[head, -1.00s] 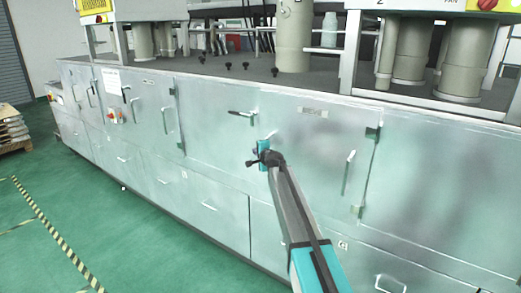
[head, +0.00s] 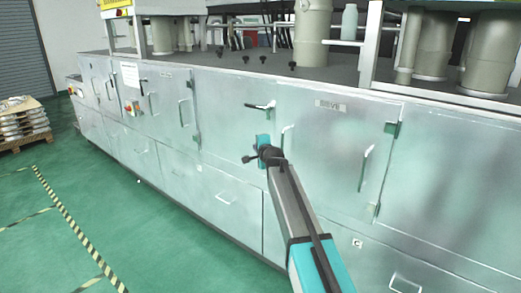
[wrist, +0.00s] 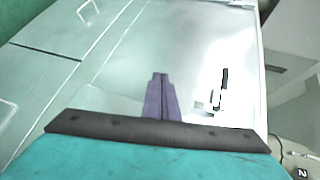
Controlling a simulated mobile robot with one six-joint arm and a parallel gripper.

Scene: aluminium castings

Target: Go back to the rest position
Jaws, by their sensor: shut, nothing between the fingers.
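My gripper (wrist: 160,78) shows in the wrist view with its two purple-grey fingers together and nothing between them. It is in front of a metal cabinet door. In the head view my arm reaches forward from the lower right, and its teal and black end is before the cabinet front (head: 230,195). The fingers are hard to make out there. A black-tipped door handle (head: 260,106) is above the arm's end in the head view. A black and white handle (wrist: 221,92) shows right of the fingers in the wrist view.
The long steel cabinet has several protruding handles, one at the right (head: 365,167). Pipes and bottles stand on its top. A pallet with castings (head: 22,120) is at the far left. Green floor (head: 120,235) with striped tape is open at the left.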

